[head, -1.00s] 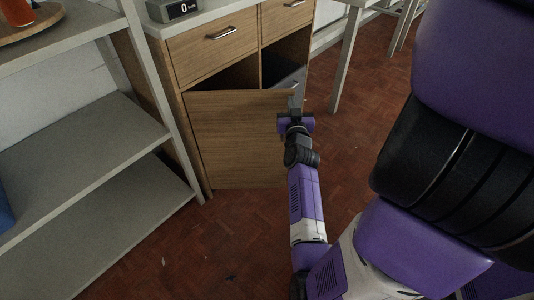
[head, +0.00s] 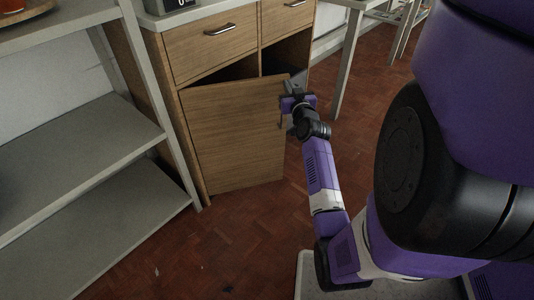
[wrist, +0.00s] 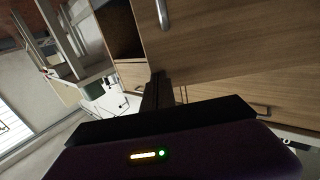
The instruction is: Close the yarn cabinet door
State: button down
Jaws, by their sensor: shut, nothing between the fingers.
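The yarn cabinet door (head: 235,135) is a wooden panel on the lower left of the cabinet, hinged at its left side. It stands partly open, its free right edge out from the cabinet front, with a dark gap above it. My gripper (head: 291,88) is shut and empty at the upper part of that free edge; I cannot tell for sure whether it touches. In the wrist view, the dark shut fingers (wrist: 158,88) lie close to a wooden panel with a metal handle (wrist: 163,14), seemingly the door.
Drawers (head: 215,45) sit above the door. Grey shelving (head: 80,150) stands close on the left. A light table leg (head: 347,65) stands at the right. The red floor (head: 235,240) before the door is clear.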

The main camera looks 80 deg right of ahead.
jog(key=w+b+x, duration=0.1)
jog(key=b+x, duration=0.2)
jog(key=x, duration=0.5)
jog(key=w+a+b+x, duration=0.1)
jog(key=w+b+x, duration=0.1)
jog(key=x, duration=0.7)
jog(key=shift+a+b, duration=0.15)
jog(key=shift+b, duration=0.4)
jog(key=shift+w, duration=0.1)
jog(key=p+v, duration=0.3)
jog(key=v, duration=0.5)
